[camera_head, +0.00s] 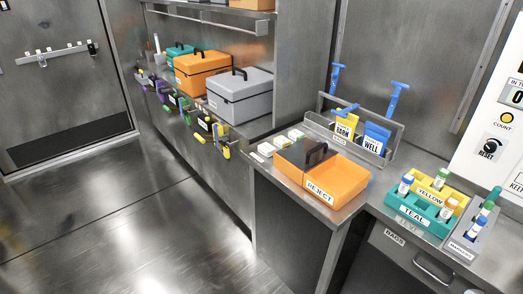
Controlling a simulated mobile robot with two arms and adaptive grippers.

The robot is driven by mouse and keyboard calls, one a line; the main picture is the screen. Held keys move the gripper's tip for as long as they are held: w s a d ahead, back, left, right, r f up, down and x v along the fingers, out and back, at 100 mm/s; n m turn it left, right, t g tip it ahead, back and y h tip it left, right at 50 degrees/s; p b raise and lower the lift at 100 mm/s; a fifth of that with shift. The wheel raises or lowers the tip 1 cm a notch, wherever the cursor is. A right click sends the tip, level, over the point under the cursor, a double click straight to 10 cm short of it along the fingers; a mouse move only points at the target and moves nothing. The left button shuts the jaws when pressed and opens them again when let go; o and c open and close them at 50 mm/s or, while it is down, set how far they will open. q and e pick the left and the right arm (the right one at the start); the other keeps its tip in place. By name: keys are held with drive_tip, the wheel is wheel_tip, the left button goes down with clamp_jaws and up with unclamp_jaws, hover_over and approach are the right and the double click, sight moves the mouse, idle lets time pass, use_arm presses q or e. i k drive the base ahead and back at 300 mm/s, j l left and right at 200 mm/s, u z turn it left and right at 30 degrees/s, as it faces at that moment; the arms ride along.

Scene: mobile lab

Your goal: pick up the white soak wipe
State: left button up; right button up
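Several small white pieces lie in a row on the steel counter, left of and behind the orange bin. The nearest white piece (266,149) is at the counter's left edge, and another white piece (296,134) is farther back. They are too small for me to tell whether one is the soak wipe. Neither of my grippers is in view.
The orange REJECT bin (342,186) stands at the counter's front. Behind it, a steel rack (368,155) holds yellow and blue packets. Yellow and teal tube racks (415,212) stand at right. Toolboxes (240,98) fill the left shelf. The floor (130,220) is clear.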

sight(266, 149)
drive_tip(key=z, duration=1.6)
drive_tip(key=u, duration=1.6)
drive_tip(key=i+j, duration=0.25)
drive_tip(key=i, duration=0.25)
drive_tip(key=i+j, duration=0.25)
drive_tip(key=i, duration=0.3)
drive_tip(key=k+u, duration=0.05)
